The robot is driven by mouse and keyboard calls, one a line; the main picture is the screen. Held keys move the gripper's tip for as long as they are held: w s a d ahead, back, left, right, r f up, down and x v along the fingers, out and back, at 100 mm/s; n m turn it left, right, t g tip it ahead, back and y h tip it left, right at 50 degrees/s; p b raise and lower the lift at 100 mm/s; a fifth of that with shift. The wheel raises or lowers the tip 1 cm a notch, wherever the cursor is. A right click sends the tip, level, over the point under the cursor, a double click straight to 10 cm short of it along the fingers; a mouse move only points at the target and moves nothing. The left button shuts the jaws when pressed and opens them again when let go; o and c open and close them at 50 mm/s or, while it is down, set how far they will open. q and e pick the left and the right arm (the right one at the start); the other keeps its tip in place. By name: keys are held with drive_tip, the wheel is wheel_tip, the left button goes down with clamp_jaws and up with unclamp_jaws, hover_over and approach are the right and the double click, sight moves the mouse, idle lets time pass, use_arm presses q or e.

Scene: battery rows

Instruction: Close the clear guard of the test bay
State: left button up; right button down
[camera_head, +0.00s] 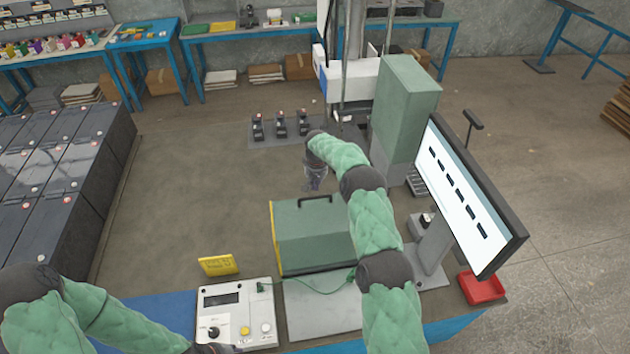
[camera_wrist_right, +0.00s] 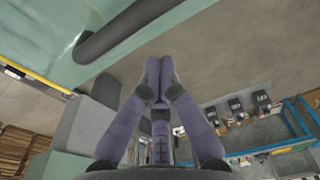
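The green box-shaped test bay (camera_head: 312,240) stands on the table, with a yellow edge on its left side and a dark handle (camera_head: 316,199) along its top far edge. In the right wrist view, the pale green panel (camera_wrist_right: 60,30) and its dark handle (camera_wrist_right: 125,30) fill the top left. I cannot clearly tell the guard's clear sheet from the bay or how far it is open. My right gripper (camera_head: 314,183) points down just beyond the handle, apart from it; its fingertips (camera_wrist_right: 160,75) meet with nothing between them. My left gripper (camera_head: 215,348) is mostly cut off at the bottom edge.
A white meter box (camera_head: 236,313) and a yellow sign (camera_head: 218,265) stand left of the bay. A grey plate (camera_head: 318,310) with a green cable lies in front. A monitor (camera_head: 465,195), green column (camera_head: 400,110) and red tray (camera_head: 482,286) stand right. Black batteries (camera_head: 50,165) fill the left.

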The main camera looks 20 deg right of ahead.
drive_tip(key=shift+s+a+r+p, duration=0.15)
drive_tip(key=shift+s+p, duration=0.1)
drive_tip(key=shift+s, duration=0.3)
drive_tip(key=shift+s+a+r+p, duration=0.1)
drive_tip(key=shift+s+r+p, duration=0.1)
drive_tip(key=shift+s, duration=0.35)
